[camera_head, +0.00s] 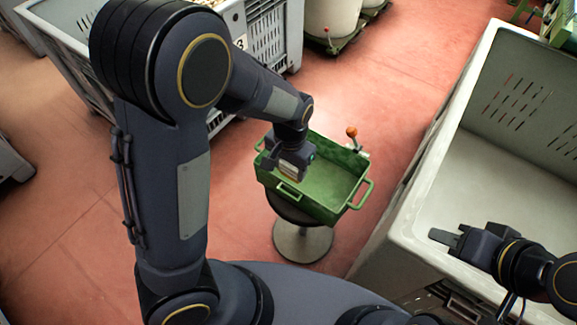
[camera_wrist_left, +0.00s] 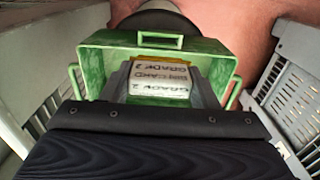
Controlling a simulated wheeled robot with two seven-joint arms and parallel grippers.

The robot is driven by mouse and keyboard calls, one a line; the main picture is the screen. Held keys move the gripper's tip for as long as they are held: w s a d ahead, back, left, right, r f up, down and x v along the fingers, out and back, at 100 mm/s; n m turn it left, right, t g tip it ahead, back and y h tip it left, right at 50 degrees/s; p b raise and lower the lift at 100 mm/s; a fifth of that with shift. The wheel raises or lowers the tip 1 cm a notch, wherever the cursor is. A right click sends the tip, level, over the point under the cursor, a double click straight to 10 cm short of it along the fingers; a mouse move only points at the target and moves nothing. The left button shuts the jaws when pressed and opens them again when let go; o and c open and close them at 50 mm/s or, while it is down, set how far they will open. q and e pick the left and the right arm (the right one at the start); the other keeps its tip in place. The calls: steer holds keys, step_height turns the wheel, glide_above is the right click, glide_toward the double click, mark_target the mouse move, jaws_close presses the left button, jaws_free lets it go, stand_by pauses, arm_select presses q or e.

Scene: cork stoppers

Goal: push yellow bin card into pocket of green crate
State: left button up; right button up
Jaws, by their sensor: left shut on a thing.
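The green crate (camera_head: 330,207) stands on a round stool and looks empty where its floor shows. A small green frame, which looks like the card pocket (camera_head: 288,191), is on its near wall; a similar frame (camera_wrist_left: 160,40) shows in the left wrist view. My left gripper (camera_head: 291,171) is over the crate's near left part, shut on a white printed card (camera_wrist_left: 160,82) with a yellow-orange edge. The card reads "GRADE 2" and is apart from the frame in the left wrist view. My right gripper (camera_head: 445,238) is over the pale bin's near left rim; its jaw gap is unclear.
The stool (camera_head: 303,243) has a round metal base. An orange-knobbed lever (camera_head: 352,132) stands behind the crate. A large pale bin (camera_head: 415,215) fills the right. A grey bin (camera_head: 270,35) stands behind my left arm.

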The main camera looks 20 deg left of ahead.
mark_target(290, 178)
arm_select(q)
steer(key=shift+w+f, duration=0.1)
steer(key=shift+f, duration=0.15)
steer(key=shift+f+b, duration=0.55)
steer(key=shift+b, duration=0.15)
steer(key=shift+f+b, duration=0.7)
steer(key=shift+f, duration=0.05)
step_height(290, 178, down, 3)
steer(key=b, duration=0.3)
steer(key=shift+f+b, duration=0.95)
steer(key=shift+f, duration=0.7)
stand_by(1.2)
steer(key=o, duration=1)
steer(key=shift+o, duration=0.2)
